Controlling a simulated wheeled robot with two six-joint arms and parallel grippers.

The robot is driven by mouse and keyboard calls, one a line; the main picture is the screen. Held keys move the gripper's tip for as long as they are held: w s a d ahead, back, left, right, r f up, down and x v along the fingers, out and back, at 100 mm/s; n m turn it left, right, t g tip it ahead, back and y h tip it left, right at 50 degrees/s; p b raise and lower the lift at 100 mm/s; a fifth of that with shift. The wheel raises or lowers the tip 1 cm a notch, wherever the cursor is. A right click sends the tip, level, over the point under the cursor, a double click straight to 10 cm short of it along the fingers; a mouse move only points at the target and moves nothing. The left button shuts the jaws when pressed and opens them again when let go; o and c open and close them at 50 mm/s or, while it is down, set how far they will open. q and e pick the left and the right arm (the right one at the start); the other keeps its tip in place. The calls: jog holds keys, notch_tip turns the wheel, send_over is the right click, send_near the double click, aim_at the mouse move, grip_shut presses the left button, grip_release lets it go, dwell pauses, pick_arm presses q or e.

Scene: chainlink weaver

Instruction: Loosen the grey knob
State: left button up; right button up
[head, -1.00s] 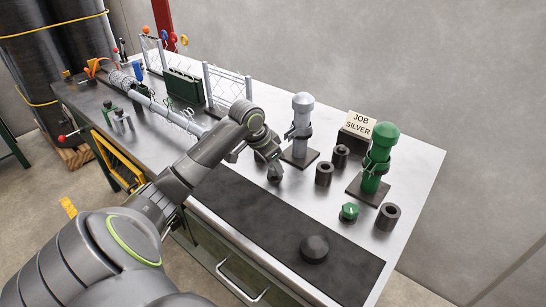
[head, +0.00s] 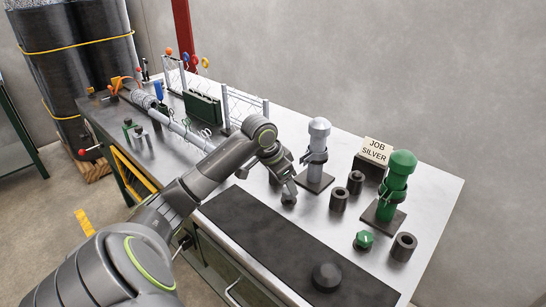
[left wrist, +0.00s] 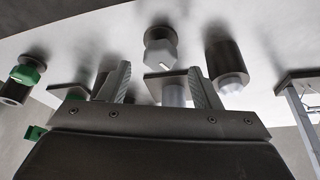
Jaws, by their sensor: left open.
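The grey knob (head: 289,199) sits on the bench in front of the silver post (head: 317,150), partly covered by my left gripper. In the left wrist view the grey knob (left wrist: 160,55), faceted with a white line, lies between and beyond the fingertips, apart from them. My left gripper (head: 284,182) is open and empty above the knob; its two spread fingers also show in the left wrist view (left wrist: 160,78). A green knob (head: 363,240) with a white mark stands before the green post (head: 398,180). My right gripper is not in view.
Dark ring-shaped pieces (head: 339,199) stand near the posts. A sign (head: 375,150) reads JOB SILVER. A long grey tube and mesh frames are on the bench's left.

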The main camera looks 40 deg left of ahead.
pick_arm(q)
jog(key=v, duration=1.4)
jog(key=shift+s+r, duration=0.2)
jog(key=shift+r, duration=0.05)
